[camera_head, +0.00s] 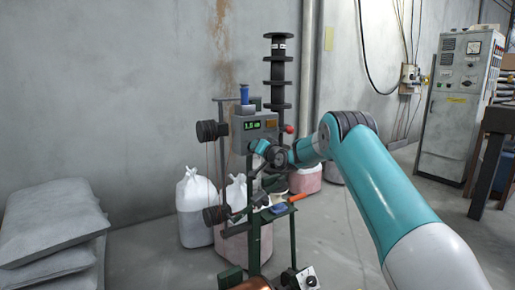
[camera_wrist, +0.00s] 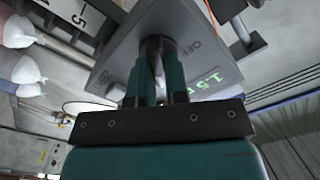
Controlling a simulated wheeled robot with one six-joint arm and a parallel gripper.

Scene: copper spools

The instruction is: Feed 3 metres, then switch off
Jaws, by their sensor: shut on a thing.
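A grey control box (camera_head: 240,131) with a green-lit display (camera_head: 254,125) sits on the winding stand. In the wrist view the display (camera_wrist: 212,82) reads about 1.5, and the box's grey face (camera_wrist: 125,58) carries an OFF label. My gripper (camera_head: 263,148) is at the front of this box. In the wrist view my gripper (camera_wrist: 158,75) is shut on a dark round knob (camera_wrist: 157,43) on the panel. The fingers partly hide the knob, and its exact setting is unclear. Dark spools (camera_head: 211,131) with a copper-coloured wire are left of the box.
A tall dark spool rack (camera_head: 278,75) stands behind the box. An orange-handled tool (camera_head: 297,198) and a blue item (camera_head: 279,208) lie on the stand's shelf. White sacks (camera_head: 193,205) stand behind, grey sacks (camera_head: 50,225) are stacked left, and a grey cabinet (camera_head: 455,110) stands right.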

